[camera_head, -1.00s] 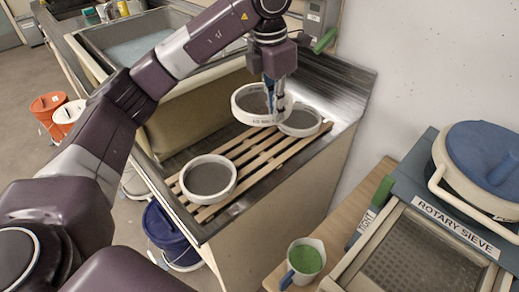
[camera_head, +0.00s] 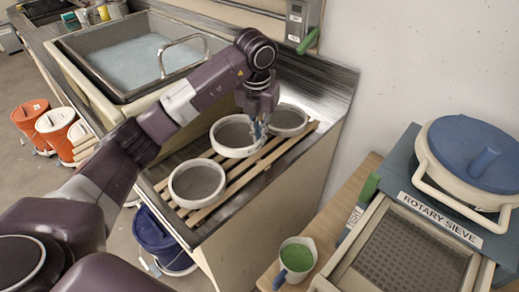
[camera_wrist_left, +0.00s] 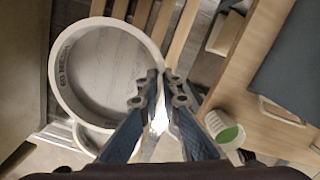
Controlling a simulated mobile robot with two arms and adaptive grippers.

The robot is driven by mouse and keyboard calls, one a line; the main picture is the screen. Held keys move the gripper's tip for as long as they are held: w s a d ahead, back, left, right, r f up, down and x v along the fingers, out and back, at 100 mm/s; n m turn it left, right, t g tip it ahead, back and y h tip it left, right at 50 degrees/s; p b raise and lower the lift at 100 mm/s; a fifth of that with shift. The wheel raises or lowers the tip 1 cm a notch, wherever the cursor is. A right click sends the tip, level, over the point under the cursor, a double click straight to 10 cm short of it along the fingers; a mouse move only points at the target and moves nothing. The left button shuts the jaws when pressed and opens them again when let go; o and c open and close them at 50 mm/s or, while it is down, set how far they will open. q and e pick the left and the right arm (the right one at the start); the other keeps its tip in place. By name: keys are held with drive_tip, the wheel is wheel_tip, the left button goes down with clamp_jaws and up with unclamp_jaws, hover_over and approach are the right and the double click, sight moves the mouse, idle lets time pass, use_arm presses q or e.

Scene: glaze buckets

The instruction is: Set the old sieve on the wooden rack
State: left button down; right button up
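A round white-rimmed sieve (camera_head: 234,152) with a grey mesh is in the head view, at the middle of the slatted wooden rack (camera_head: 262,158). In the wrist view the same sieve (camera_wrist_left: 66,93) carries dark lettering that reads like "60 MESH". My left gripper (camera_head: 258,138) is shut on its right rim; in the wrist view the fingertips (camera_wrist_left: 163,74) meet at that rim. The sieve looks level and very low over the slats; I cannot tell if it fully touches them. My right gripper is not in view.
Another sieve (camera_head: 197,200) sits close in front, a third (camera_head: 288,131) behind right. A sink (camera_head: 110,80) lies behind. A green-filled mug (camera_head: 297,258) and rotary sieve machine (camera_head: 430,225) stand right. Buckets (camera_head: 160,240) stand on the floor. Bare slats show at the rack's right side.

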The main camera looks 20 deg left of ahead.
sight(260, 160)
use_arm(q)
wheel_tip(260, 160, down, 3)
drive_tip(key=shift+r, duration=0.1)
wheel_tip(260, 160, down, 4)
drive_tip(key=shift+p, duration=0.75)
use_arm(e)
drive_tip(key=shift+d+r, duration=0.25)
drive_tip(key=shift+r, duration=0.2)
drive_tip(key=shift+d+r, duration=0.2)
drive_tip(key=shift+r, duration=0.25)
use_arm(q)
drive_tip(key=shift+f, duration=0.25)
drive_tip(key=c, duration=2.2)
unclamp_jaws()
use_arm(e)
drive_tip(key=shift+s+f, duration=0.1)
use_arm(q)
drive_tip(key=shift+o, duration=0.2)
drive_tip(key=shift+r, duration=0.1)
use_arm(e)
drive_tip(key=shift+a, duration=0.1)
